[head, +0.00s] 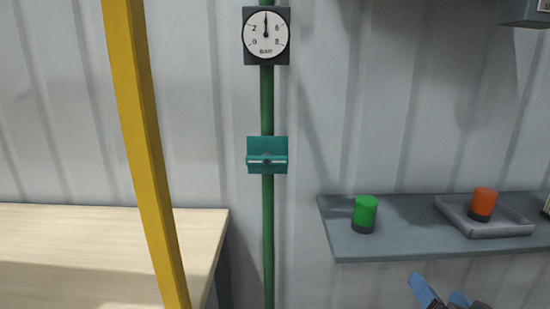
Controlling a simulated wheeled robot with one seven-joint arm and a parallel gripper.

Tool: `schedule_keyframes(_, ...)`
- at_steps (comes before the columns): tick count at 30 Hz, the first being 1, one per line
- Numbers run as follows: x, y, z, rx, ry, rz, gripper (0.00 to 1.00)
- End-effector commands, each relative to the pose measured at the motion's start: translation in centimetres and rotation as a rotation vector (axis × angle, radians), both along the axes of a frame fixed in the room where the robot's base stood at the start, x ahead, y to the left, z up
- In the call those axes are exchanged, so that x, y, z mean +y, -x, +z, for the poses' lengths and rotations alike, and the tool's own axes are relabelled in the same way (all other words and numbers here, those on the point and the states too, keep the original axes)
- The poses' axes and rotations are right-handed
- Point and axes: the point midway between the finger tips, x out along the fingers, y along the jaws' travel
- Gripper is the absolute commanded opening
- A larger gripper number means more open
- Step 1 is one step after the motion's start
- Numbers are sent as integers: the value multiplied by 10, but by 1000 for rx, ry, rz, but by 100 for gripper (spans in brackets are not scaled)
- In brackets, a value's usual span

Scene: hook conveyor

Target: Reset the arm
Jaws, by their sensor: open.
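My gripper (440,296) shows at the bottom edge of the head view, right of centre. Its blue finger parts stand apart, and nothing shows between them. It is below the front edge of the grey shelf (400,245). The rest of my arm is out of the picture.
A yellow curved bar (145,140) crosses the left side, before a wooden table (70,250). A green pipe (267,220) carries a gauge (266,35) and a teal bracket (267,155). On the shelf are a green cylinder (365,211) and a grey tray (500,231) holding an orange cylinder (484,202).

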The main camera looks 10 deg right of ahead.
Motion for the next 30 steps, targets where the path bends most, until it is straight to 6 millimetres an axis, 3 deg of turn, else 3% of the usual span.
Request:
schedule_keyframes(1,17,16,-13,21,9,9,96)
schedule_keyframes(6,59,69,-39,67,67,32,96)
schedule_keyframes(12,101,137,-53,116,153,82,96)
schedule_keyframes(17,127,191,-52,147,230,139,96)
schedule_keyframes(24,153,266,-32,178,352,247,96)
schedule_keyframes(30,164,303,-13,183,423,323,96)
